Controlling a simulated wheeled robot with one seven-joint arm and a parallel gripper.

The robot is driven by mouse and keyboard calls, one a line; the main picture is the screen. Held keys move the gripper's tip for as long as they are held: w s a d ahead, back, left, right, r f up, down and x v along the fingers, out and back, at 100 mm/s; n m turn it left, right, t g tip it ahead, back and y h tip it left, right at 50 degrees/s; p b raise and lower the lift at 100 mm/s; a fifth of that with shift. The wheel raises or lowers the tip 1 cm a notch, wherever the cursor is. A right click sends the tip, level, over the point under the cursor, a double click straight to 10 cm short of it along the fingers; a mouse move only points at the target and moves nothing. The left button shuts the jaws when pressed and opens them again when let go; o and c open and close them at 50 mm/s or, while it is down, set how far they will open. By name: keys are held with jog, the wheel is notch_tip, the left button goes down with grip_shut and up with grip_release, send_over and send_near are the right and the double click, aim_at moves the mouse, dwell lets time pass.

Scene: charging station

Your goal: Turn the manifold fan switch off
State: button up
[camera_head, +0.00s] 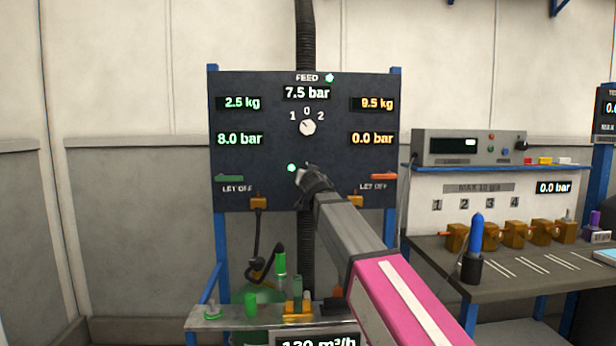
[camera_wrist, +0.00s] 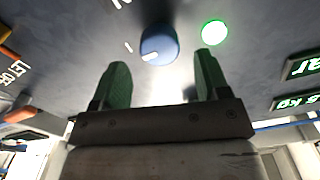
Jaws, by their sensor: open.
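A round blue knob (camera_wrist: 160,42) with a white pointer mark sits on the dark panel (camera_head: 255,165). In the wrist view the pointer is toward the lower left, near a small white mark. I take this knob for the fan switch; its label is not readable. A lit green lamp (camera_wrist: 214,32) is beside it, also seen in the head view (camera_head: 291,168). My gripper (camera_head: 303,177) is at the panel and hides the knob in the head view. Its green fingers (camera_wrist: 162,63) are open and empty, just short of the knob; contact is not visible.
Above is a white selector dial (camera_head: 307,128) marked 1, 0, 2. Green (camera_head: 229,178) and orange (camera_head: 383,177) let-off levers flank my gripper. A bench (camera_head: 520,262) with a blue-handled tool (camera_head: 476,236) stands at right. A fixture with a green bottle is below.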

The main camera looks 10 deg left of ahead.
jog(key=x, duration=0.3)
jog(key=shift+w+a, duration=0.1)
jog(key=shift+w, duration=0.25)
jog(key=c, duration=0.9)
jog(key=shift+c, duration=0.2)
